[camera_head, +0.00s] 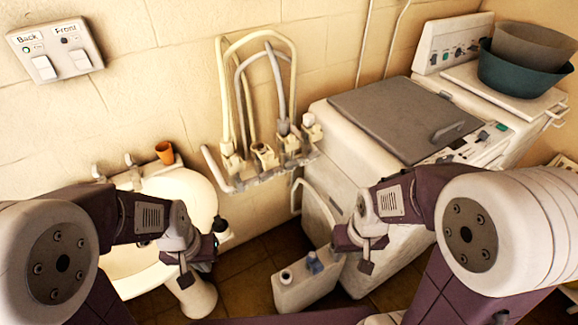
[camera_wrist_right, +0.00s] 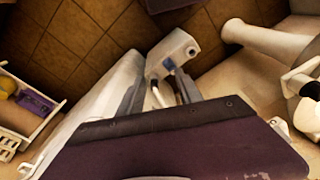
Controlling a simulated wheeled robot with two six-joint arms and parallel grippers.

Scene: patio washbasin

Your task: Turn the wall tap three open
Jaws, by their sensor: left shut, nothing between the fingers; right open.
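A row of wall taps sits on a white pipe rack (camera_head: 245,182) low on the wall, at the middle of the head view. Several pale taps stand along it, with hoses looping above. The third from the left (camera_head: 288,143) is greyish; I cannot tell how far its handle is turned, nor which tap is number three. My left gripper (camera_head: 196,270) is shut and empty in front of the washbasin, below and left of the taps. My right gripper (camera_head: 358,255) is open, below and right of the taps; its fingers also show in the right wrist view (camera_wrist_right: 160,92). It is apart from the taps.
A washbasin (camera_head: 205,200) stands at left, with an orange cup (camera_head: 165,152) on its rim. A washing machine (camera_head: 340,150) is at right. A pale canister (camera_head: 300,292) stands below the taps, near my right gripper. A switch panel (camera_head: 55,50) is upper left.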

